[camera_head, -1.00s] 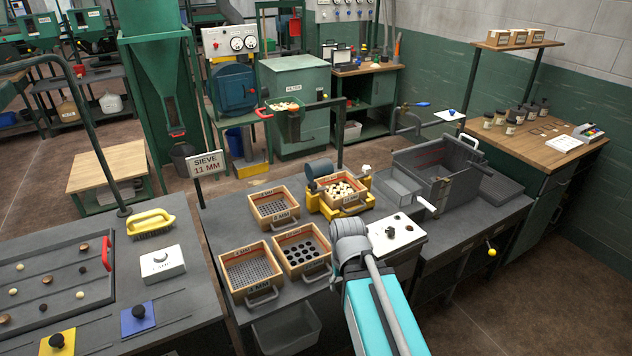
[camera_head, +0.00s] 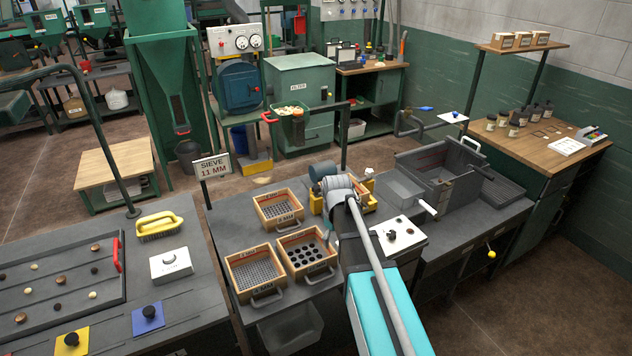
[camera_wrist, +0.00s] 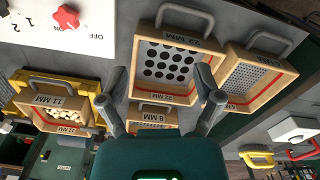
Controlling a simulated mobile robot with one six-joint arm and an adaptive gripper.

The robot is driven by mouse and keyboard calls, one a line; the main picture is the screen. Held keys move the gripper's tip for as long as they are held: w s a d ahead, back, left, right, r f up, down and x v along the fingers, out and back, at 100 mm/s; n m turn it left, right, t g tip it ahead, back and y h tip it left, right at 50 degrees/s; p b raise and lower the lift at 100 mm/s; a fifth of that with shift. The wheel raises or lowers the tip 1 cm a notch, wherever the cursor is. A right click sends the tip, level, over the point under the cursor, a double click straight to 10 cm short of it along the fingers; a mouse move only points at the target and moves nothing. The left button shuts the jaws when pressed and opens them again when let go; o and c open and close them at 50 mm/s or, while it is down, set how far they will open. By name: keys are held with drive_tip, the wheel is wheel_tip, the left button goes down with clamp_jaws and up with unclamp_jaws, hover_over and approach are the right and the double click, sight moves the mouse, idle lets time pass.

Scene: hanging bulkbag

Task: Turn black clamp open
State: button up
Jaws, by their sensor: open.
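I cannot pick out a black clamp for certain in either view. My gripper (camera_head: 340,187) is over the yellow sieve shaker (camera_head: 369,204) in the head view and hides most of it. In the wrist view my gripper (camera_wrist: 158,88) has its two fingers spread wide with nothing between them. Below the fingers is the 22 MM wooden sieve (camera_wrist: 172,62). The yellow shaker frame (camera_wrist: 78,85) shows at the left, with the 11 MM sieve (camera_wrist: 50,112) holding pale pieces.
Three wooden sieves stand on the bench, the front left one (camera_head: 255,272) among them. A sign post (camera_head: 212,167) and an upright post (camera_head: 345,135) rise from the bench. A grey tank (camera_head: 440,170) stands at the right.

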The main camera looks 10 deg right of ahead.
sight(317, 187)
drive_tip(key=w+r+n+p, duration=0.3)
drive_tip(key=w+n, duration=0.2)
drive_tip(key=w, duration=0.5)
drive_tip(key=w+r+n+p, duration=0.3)
drive_tip(key=w+n, duration=0.2)
drive_tip(key=w, duration=0.5)
drive_tip(key=w+r+n+p, duration=0.3)
drive_tip(key=w+r+n, duration=0.1)
drive_tip(key=w, duration=0.7)
drive_tip(key=shift+a+n, duration=0.15)
drive_tip(key=shift+n, duration=0.35)
drive_tip(key=shift+f, duration=0.1)
wheel_tip(317, 187, down, 14)
drive_tip(key=b, duration=1.3)
drive_tip(key=shift+r+b, duration=0.25)
drive_tip(key=shift+b, duration=0.1)
